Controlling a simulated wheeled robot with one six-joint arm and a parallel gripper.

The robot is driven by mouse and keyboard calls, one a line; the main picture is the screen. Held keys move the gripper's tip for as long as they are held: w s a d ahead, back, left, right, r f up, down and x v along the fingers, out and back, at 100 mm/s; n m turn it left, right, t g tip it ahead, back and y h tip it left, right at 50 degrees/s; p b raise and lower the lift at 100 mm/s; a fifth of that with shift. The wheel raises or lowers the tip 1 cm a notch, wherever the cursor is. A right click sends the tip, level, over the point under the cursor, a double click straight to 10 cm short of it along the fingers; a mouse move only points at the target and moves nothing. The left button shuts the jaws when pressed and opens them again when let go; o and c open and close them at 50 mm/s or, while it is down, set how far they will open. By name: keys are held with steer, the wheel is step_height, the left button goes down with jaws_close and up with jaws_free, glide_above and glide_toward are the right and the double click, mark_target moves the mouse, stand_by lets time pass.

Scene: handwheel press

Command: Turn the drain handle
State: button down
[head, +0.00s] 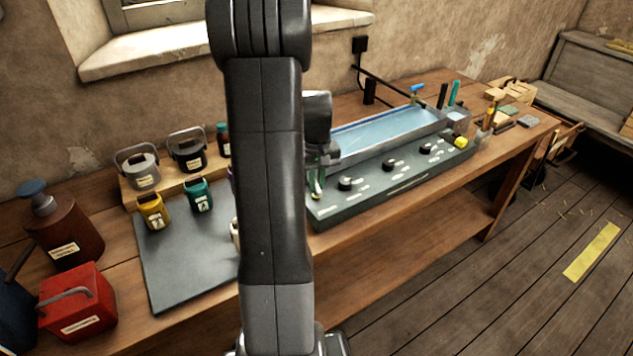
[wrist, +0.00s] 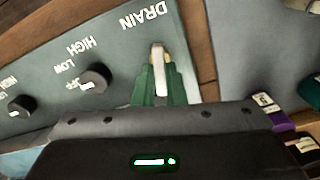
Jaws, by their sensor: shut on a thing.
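The drain handle (wrist: 158,72) is a small pale lever with a brassy end, beside the white word DRAIN on the green control panel (wrist: 110,62) in the wrist view. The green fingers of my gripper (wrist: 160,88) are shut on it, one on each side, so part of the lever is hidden. In the head view my gripper (head: 315,178) is at the near left end of the panel (head: 375,195), pointing down. The handle is mostly hidden there by the fingers.
Black knobs (wrist: 95,77) sit along the panel beside the handle. A long water-filled trough (head: 390,130) stands behind it. Left are a grey mat (head: 180,260), small labelled pots (head: 198,196), a red box (head: 78,303) and a brown pump bottle (head: 65,230). My arm hides the middle of the bench.

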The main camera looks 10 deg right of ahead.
steer(key=shift+r+n, duration=0.1)
steer(key=shift+n, duration=1.3)
steer(key=c, duration=1.5)
jaws_free()
step_height(320, 180, up, 14)
steer(key=shift+f+b, duration=0.1)
steer(key=shift+b, duration=0.45)
steer(key=shift+f, duration=0.1)
